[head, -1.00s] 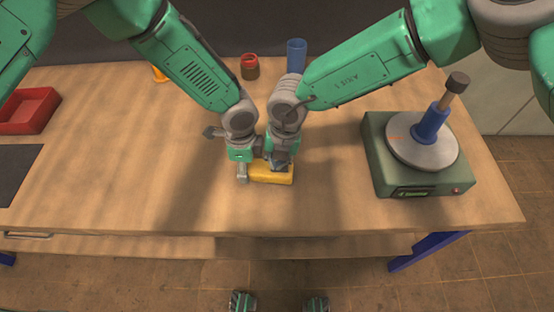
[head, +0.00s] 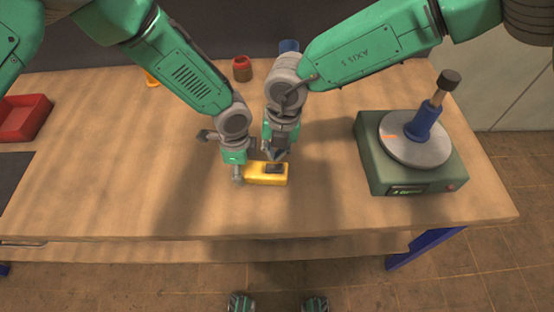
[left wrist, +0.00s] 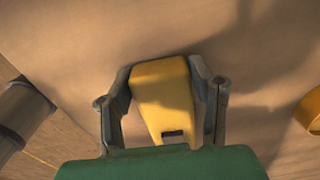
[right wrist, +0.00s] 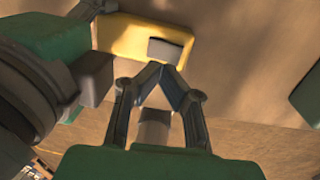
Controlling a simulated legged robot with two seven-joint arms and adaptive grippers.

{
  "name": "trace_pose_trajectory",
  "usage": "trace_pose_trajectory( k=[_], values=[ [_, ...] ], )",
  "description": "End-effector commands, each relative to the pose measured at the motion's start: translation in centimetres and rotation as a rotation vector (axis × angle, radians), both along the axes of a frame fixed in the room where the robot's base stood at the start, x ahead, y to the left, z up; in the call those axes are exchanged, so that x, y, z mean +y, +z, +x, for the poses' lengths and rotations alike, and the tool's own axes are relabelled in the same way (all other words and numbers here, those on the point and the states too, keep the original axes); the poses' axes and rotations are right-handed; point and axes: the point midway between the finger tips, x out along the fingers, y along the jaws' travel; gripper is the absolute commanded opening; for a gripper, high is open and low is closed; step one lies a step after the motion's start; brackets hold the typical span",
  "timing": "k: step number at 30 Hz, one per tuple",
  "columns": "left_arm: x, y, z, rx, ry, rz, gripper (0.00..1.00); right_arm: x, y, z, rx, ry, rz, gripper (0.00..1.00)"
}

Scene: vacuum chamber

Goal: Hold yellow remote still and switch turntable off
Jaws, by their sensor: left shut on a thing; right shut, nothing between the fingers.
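The yellow remote (head: 266,174) lies on the table in front of me, with a dark patch on its top. My left gripper (left wrist: 163,95) is shut on the remote, one finger on each side near its end. My right gripper (right wrist: 161,70) is shut and empty, its fingertips close to the dark patch (right wrist: 165,50) on the remote; I cannot tell if they touch. The turntable (head: 415,139) stands at the right on a green base (head: 372,170), with a blue cylinder (head: 425,122) and a wooden-handled tool on its disc. An orange mark shows on the disc.
A red tray (head: 22,118) and a dark mat (head: 10,175) are at the left. A red-topped jar (head: 242,68), a blue cup (head: 289,46) and a yellow item (head: 151,78) stand at the back. The front of the table is clear.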

Motion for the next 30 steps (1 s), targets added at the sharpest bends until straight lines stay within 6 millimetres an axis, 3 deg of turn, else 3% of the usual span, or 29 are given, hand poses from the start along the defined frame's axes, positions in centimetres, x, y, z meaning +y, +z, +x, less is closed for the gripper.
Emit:
trace_pose_trajectory(
  k=[6, 12, 18, 29, 30],
  values=[
    [0.0, 0.0, 0.0, 0.000, 0.000, 0.000, 0.11, 0.6, 5.3, 0.1, -0.003, 0.000, 0.002, 0.00],
    [0.0, 0.0, 0.0, 0.000, 0.000, 0.000, 0.11, 1.0, 8.3, 0.0, -0.001, 0.001, 0.001, 0.00],
    [0.0, 0.0, 0.0, 0.000, 0.000, 0.000, 0.11, 1.1, 9.5, 0.0, 0.000, 0.001, 0.000, 0.00],
    [0.0, 0.0, 0.0, 0.000, 0.000, 0.000, 0.11, 1.1, 9.5, 0.0, 0.000, 0.001, 0.000, 0.00],
    [0.0, 0.0, 0.0, 0.000, 0.000, 0.000, 0.58, 1.1, 9.5, 0.0, 0.000, 0.001, 0.000, 0.00]
  ],
)
